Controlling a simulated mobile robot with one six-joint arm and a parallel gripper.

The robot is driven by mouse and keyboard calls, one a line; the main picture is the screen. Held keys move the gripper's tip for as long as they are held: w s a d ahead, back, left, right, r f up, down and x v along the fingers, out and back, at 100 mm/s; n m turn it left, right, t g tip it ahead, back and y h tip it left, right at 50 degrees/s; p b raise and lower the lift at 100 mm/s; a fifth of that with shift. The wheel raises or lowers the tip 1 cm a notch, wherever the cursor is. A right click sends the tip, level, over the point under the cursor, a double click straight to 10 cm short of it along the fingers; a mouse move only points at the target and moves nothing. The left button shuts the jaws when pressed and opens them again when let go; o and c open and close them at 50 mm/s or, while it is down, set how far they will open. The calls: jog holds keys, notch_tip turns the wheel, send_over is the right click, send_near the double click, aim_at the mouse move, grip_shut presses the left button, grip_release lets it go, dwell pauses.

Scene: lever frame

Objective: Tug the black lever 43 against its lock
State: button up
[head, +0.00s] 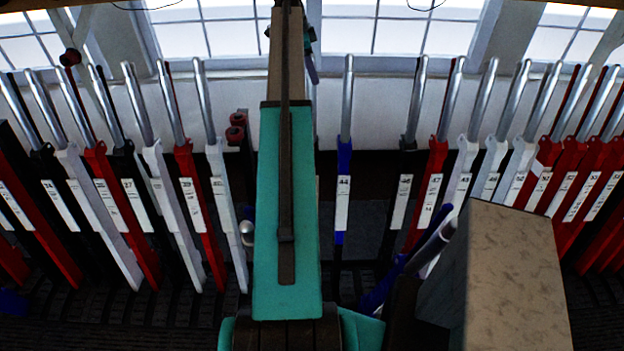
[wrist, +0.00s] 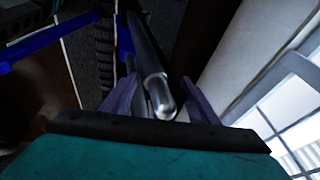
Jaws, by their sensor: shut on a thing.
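In the wrist view my gripper (wrist: 160,84) has one purple-grey finger on each side of a silver lever handle (wrist: 162,104) and is shut on it. The handle's rounded end points towards the camera. In the head view my teal arm covers the place between white lever 40 (head: 222,185) and blue lever 44 (head: 343,187), where the held lever stands. Its body and number plate are hidden there, so I cannot read 43. Only a purple-grey finger of my gripper (head: 312,68) shows beside the arm near the top.
A row of red, white, black and blue levers with silver handles stands on both sides. Black lever 46 (head: 402,190) is to the right of lever 44. A beige block (head: 515,280) stands at the front right. Windows (head: 375,25) are behind the row.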

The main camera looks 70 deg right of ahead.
jog(key=shift+w+d+r, duration=0.35)
jog(key=shift+w+d, duration=0.1)
jog(key=shift+s+a, duration=0.1)
jog(key=shift+a, duration=0.3)
jog(key=shift+s+a+f, duration=0.3)
jog(key=shift+a+f, duration=0.05)
jog(key=shift+a, duration=0.35)
dwell(0.9)
jog(key=o, duration=1.2)
jog(key=shift+a+r, duration=0.2)
jog(key=shift+a, duration=0.05)
jog(key=shift+d, duration=0.15)
jog(key=shift+s, duration=0.15)
